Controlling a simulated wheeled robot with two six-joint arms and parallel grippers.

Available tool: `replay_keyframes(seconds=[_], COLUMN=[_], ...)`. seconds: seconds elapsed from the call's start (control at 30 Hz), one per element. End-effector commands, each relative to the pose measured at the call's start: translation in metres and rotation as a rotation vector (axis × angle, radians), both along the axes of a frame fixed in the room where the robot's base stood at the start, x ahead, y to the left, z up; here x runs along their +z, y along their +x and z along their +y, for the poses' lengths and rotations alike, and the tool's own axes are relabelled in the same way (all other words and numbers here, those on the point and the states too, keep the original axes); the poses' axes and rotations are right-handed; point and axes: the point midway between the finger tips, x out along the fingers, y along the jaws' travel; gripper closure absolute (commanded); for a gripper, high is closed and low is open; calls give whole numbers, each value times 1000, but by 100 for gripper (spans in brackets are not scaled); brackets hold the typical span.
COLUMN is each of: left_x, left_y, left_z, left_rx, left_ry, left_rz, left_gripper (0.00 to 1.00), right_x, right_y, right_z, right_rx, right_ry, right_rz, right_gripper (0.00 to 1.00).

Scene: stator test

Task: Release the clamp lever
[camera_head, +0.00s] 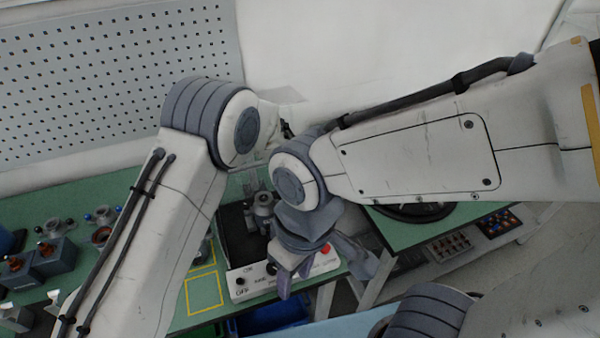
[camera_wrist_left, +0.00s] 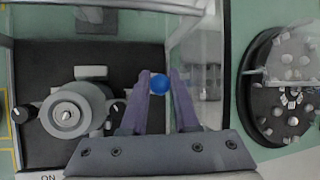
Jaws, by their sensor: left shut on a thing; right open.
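In the left wrist view, a blue ball knob (camera_wrist_left: 160,84), which looks like the clamp lever's end, sits between the fingertips of my left gripper (camera_wrist_left: 159,94). That gripper is shut on the knob. The lever's shaft is hidden. A grey round stator-like part (camera_wrist_left: 68,113) sits on the dark fixture bed (camera_wrist_left: 30,70) left of the fingers; it also shows in the head view (camera_head: 264,203). In the head view my left gripper is hidden behind the arms. My right gripper (camera_head: 318,268) is open and empty above the front control panel.
Clear guard walls stand around the fixture. A round dark tray (camera_wrist_left: 250,100) lies to the right. Several parts stand on the green table (camera_head: 150,275) at the left.

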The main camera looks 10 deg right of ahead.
Motion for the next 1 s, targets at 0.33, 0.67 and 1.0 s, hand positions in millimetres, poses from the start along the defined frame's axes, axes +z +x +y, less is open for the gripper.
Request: replay_keyframes(seconds=[0.33, 0.67, 1.0], left_x=[-1, -1, 4], left_y=[2, 2, 0], left_z=[5, 5, 5], left_rx=[6, 7, 6], left_ry=[-3, -3, -2], left_rz=[17, 16, 14], left_gripper=[100, 59, 59], right_x=[9, 8, 8], right_y=[0, 0, 0], right_z=[0, 0, 0], right_rx=[-1, -1, 0], right_ry=[0, 0, 0], right_rz=[0, 0, 0], right_gripper=[56, 56, 56])
